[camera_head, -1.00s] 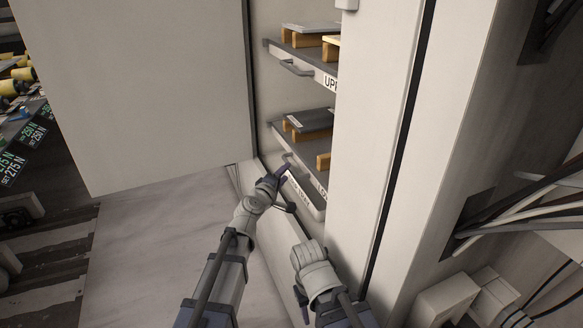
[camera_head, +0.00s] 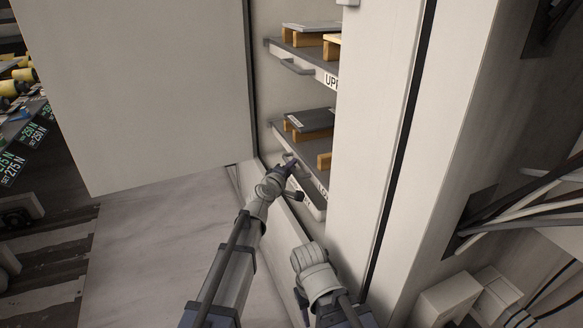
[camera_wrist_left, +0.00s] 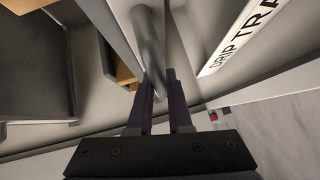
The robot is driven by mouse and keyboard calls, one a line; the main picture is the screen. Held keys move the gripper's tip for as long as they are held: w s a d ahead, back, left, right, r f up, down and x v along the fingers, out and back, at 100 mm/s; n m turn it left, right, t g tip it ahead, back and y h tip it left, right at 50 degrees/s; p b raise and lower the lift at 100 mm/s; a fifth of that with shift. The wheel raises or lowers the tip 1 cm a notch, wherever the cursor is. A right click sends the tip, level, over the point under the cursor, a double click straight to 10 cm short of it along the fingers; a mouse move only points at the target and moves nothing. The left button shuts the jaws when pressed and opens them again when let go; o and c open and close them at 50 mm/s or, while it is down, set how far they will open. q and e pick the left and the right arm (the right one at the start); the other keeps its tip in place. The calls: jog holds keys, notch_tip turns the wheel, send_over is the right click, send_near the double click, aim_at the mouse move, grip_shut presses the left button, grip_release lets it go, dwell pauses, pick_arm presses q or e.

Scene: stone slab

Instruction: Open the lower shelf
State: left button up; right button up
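The lower shelf (camera_head: 290,147) is a dark grey board in the cabinet, with a label partly reading "LO" on its front edge. Its grey bar handle (camera_head: 288,157) shows just beyond my left gripper (camera_head: 293,170). In the left wrist view the handle (camera_wrist_left: 148,45) runs down to the gap between the dark fingertips (camera_wrist_left: 160,88) of my left gripper. The fingers stand apart with a gap; whether they touch the bar is not clear. My right gripper (camera_head: 302,300) hangs low beside the cabinet, its fingers mostly hidden by its own wrist.
The upper shelf (camera_head: 305,66) with its own handle is above. A drip tray (camera_wrist_left: 245,38) is below the lower shelf. A dark plate (camera_head: 312,119) on wooden blocks lies on the lower shelf. An open cabinet door (camera_head: 150,90) stands left; a white panel (camera_head: 370,130) borders the right.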

pick_arm(q)
grip_shut()
dwell(0.3)
jog(key=shift+a, duration=0.1)
dwell(0.6)
jog(key=s+a, duration=0.5)
jog(key=a, duration=0.7)
jog(key=s+a, duration=0.5)
jog(key=a, duration=0.7)
jog(key=o, duration=0.6)
grip_release()
jog(key=shift+c, duration=0.2)
